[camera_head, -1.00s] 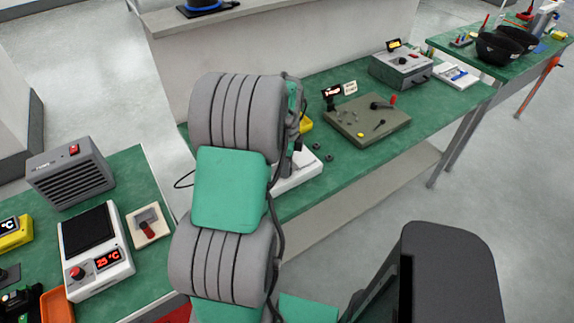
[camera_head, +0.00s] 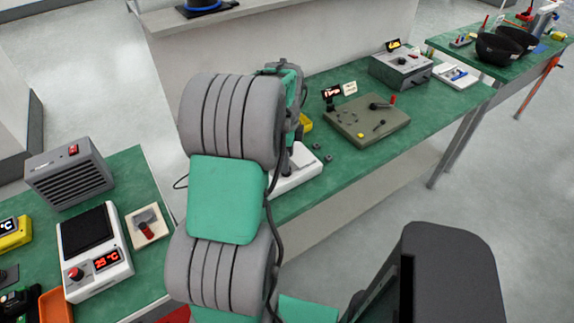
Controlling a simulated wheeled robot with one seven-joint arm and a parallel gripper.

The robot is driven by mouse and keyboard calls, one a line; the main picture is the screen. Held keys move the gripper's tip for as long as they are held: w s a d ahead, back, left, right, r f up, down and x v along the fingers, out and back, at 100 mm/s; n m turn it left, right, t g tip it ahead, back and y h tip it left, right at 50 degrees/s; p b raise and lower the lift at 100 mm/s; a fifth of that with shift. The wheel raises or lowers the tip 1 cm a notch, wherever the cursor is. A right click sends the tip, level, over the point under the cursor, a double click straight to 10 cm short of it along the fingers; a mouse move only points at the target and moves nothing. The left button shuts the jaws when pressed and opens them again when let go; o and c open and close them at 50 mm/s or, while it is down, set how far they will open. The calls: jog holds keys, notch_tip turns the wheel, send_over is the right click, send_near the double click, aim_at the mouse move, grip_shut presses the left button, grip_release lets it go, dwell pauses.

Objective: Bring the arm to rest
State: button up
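My arm's large grey and green links rise through the middle of the head view, in front of the green bench. The far end of my arm (camera_head: 291,100) shows only in part, behind the upper grey link, above a white device (camera_head: 297,170) on the bench. The gripper's fingers cannot be made out, so I cannot tell whether they are open or shut. No held object is visible.
A olive panel (camera_head: 350,125) with a lever and a grey box (camera_head: 400,68) stand on the bench to the right. At left are a grey vented box (camera_head: 70,177), a white 25 °C device (camera_head: 95,255) and a lever plate (camera_head: 147,226).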

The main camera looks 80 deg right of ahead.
notch_tip(320, 180, up, 4)
jog(key=shift+r, duration=0.1)
dwell(0.4)
